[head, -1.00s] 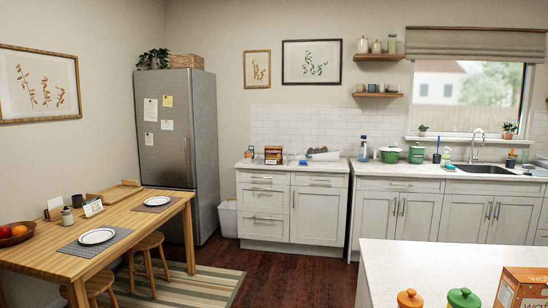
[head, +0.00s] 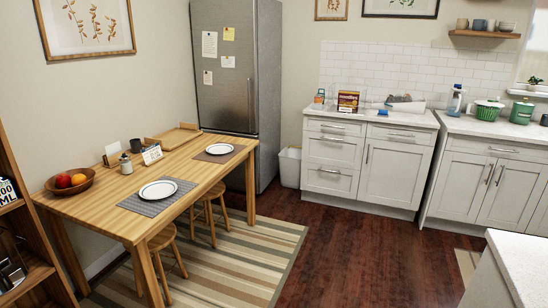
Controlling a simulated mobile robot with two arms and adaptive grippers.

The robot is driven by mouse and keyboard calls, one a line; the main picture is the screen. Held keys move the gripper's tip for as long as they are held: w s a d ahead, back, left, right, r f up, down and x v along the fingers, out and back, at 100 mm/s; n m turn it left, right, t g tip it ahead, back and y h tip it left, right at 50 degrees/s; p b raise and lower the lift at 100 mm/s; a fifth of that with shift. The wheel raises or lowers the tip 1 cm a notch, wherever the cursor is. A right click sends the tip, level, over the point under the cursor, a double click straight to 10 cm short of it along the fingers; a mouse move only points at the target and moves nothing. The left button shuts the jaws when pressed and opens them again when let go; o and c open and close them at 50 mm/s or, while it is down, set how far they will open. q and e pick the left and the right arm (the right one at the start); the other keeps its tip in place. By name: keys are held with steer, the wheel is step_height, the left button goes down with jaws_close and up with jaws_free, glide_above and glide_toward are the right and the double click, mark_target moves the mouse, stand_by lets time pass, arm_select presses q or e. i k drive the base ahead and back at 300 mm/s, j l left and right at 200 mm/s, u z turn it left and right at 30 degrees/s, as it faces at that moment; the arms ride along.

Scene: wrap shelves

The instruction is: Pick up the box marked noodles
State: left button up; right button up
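A small dark red-brown box (head: 348,101) stands upright on the white counter (head: 372,119) against the back wall, right of the fridge. It has a pale band of lettering across its front, too small to read for certain. It is the one box here that could be the noodles box. Neither of my grippers shows in the head view.
The wooden dining table (head: 104,207) with plates and a fruit bowl (head: 70,181) stands at left, stools beside it. A shelf unit (head: 28,262) is at the left edge. A white island (head: 522,262) is at lower right. Dark floor (head: 345,255) between is clear.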

mark_target(347, 98)
steer(key=i+z, duration=0.25)
steer(key=i, duration=0.3)
steer(key=i+j+z, duration=0.2)
steer(key=i, duration=0.35)
steer(key=i+z, duration=0.25)
steer(key=i, duration=0.3)
